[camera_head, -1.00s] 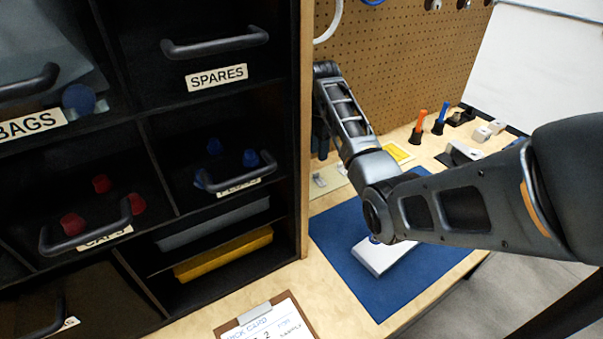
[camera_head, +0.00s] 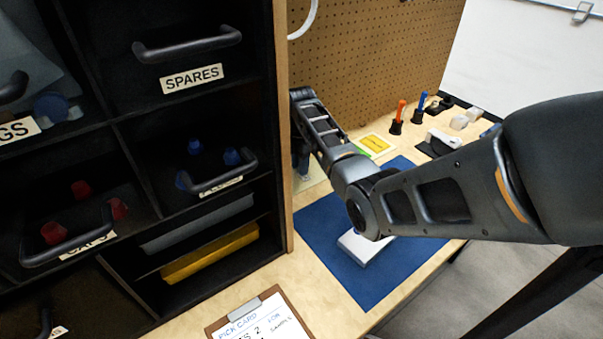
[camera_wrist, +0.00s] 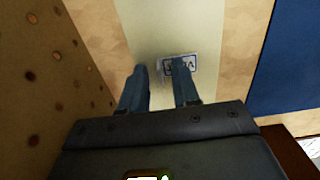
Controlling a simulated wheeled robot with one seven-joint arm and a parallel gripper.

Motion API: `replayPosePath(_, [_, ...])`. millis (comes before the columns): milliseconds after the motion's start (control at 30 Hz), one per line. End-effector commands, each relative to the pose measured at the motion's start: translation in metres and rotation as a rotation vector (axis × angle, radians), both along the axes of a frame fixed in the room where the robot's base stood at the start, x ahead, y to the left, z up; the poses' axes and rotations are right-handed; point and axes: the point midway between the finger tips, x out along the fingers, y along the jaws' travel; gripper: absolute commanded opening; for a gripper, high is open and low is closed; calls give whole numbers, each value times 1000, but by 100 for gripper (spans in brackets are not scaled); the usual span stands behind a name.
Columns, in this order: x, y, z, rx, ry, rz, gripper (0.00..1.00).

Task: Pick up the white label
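A small white label (camera_wrist: 193,62) with dark print lies on a pale strip (camera_wrist: 165,20) on the wooden bench in the wrist view. My gripper (camera_wrist: 160,66) points down over it with its two blue-grey fingers spread apart and nothing between them. The right finger covers part of the label, and the left finger is off its left side. I cannot tell whether the fingers touch the strip. In the head view my gripper is mostly hidden behind the cabinet edge and my arm, and the label cannot be made out.
A pegboard (camera_head: 380,60) rises close behind my gripper. A black cabinet (camera_head: 115,95) with drawers stands at left. A blue mat (camera_head: 375,280) bears a white device (camera_head: 366,247). A clipboard (camera_head: 214,329) lies in front. A yellow card (camera_head: 376,144) and small tools stand farther back.

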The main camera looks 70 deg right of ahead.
Motion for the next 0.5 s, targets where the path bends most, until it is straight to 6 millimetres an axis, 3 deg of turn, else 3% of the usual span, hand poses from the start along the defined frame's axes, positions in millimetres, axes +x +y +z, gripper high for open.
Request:
replayPosePath(300, [0, 0, 0, 0, 0, 0, 0])
replayPosePath(500, [0, 0, 0, 0, 0, 0, 0])
